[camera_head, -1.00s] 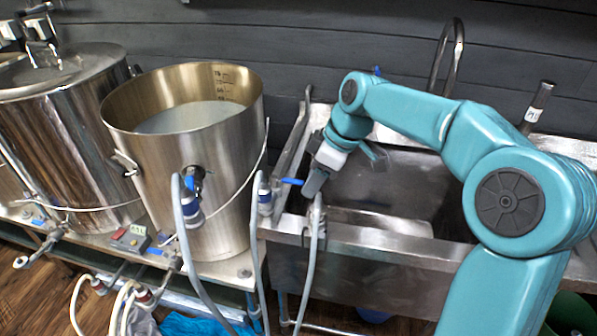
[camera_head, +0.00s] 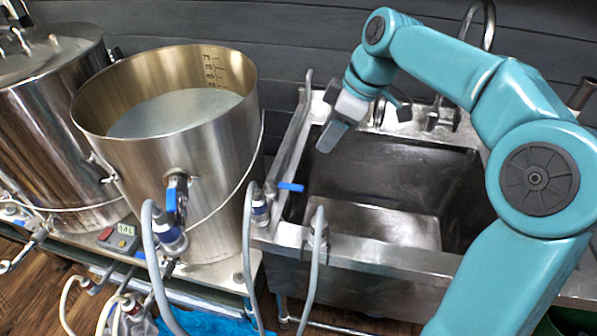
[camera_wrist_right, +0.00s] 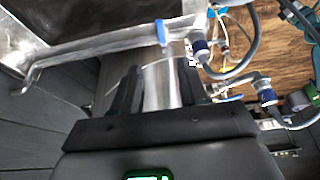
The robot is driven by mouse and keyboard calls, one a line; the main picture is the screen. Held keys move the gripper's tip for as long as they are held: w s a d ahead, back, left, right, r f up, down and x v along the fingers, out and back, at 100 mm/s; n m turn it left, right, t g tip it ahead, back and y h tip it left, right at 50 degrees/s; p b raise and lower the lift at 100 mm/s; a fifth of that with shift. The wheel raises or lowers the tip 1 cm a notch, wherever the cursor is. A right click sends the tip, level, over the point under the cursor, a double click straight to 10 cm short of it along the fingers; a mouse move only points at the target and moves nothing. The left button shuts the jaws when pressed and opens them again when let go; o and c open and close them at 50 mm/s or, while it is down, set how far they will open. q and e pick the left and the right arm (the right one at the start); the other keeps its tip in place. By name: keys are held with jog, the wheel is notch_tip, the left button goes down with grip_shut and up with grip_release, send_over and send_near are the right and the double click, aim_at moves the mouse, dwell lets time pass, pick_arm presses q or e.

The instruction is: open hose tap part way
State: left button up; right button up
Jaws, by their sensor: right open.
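The hose tap's blue lever (camera_head: 291,187) stands at the sink's left front corner, on a fitting with a grey hose (camera_head: 248,240). In the head view the lever points right, roughly level. My right gripper (camera_head: 330,138) is open and empty, above and to the right of the lever, apart from it. In the right wrist view its dark fingers (camera_wrist_right: 158,90) are spread, with the steel pot's wall beyond them. The blue lever (camera_wrist_right: 162,32) shows past the fingertips there. My left gripper is not in view.
A steel pot (camera_head: 215,150) full of liquid stands left of the sink, with its own blue-handled tap (camera_head: 172,198) and hose. A lidded vessel (camera_head: 50,130) is further left. The sink basin (camera_head: 400,175) is empty. Another hose (camera_head: 316,255) hangs over its front rim.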

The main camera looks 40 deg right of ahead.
aim_at(295, 186)
jog(key=b+x, duration=0.1)
jog(key=x, duration=1.5)
jog(key=shift+a+f, duration=0.15)
grip_shut()
